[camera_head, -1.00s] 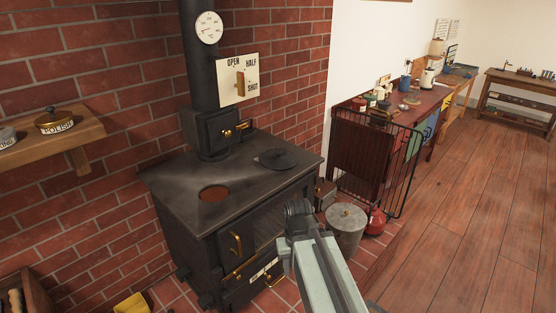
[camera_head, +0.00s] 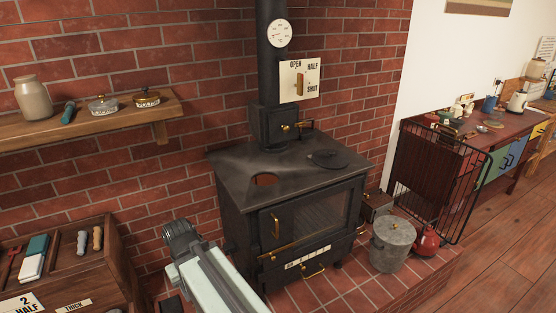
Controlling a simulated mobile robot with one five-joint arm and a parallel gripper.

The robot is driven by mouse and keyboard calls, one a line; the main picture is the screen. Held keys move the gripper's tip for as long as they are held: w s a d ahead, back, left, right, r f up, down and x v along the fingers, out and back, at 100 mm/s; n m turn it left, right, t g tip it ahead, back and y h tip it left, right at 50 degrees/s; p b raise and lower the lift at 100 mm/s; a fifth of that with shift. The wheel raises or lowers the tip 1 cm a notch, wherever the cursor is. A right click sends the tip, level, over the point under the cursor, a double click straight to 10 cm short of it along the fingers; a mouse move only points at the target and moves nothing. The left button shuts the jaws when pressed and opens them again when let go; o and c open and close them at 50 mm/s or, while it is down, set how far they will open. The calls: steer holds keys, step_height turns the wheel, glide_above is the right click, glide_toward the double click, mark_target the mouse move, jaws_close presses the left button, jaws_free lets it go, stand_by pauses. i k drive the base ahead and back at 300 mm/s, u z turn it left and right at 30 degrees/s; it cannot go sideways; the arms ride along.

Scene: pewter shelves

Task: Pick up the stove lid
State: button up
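The stove lid (camera_head: 340,154) is a flat, dark round plate with a small raised part. It lies on the right side of the black stove's top (camera_head: 290,162). Left of it, an open round hole (camera_head: 264,180) in the stove top shows reddish-brown inside. My pale arm reaches in from the bottom of the picture and ends in a dark joint low and left of the stove, well apart from the lid. My gripper's fingers do not show; they are hidden or out of the picture.
A stovepipe (camera_head: 271,60) rises behind the stove top. A wooden shelf (camera_head: 90,128) with a jar and tins is on the brick wall at left. A compartmented rack (camera_head: 122,262) stands lower left. A grey lidded bin (camera_head: 391,245) and a red can (camera_head: 427,240) stand right of the stove.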

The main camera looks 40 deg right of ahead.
mark_target(325, 158)
steer(key=u, duration=1.5)
steer(key=k, duration=2.15)
steer(key=z, duration=1.4)
steer(key=i, duration=1)
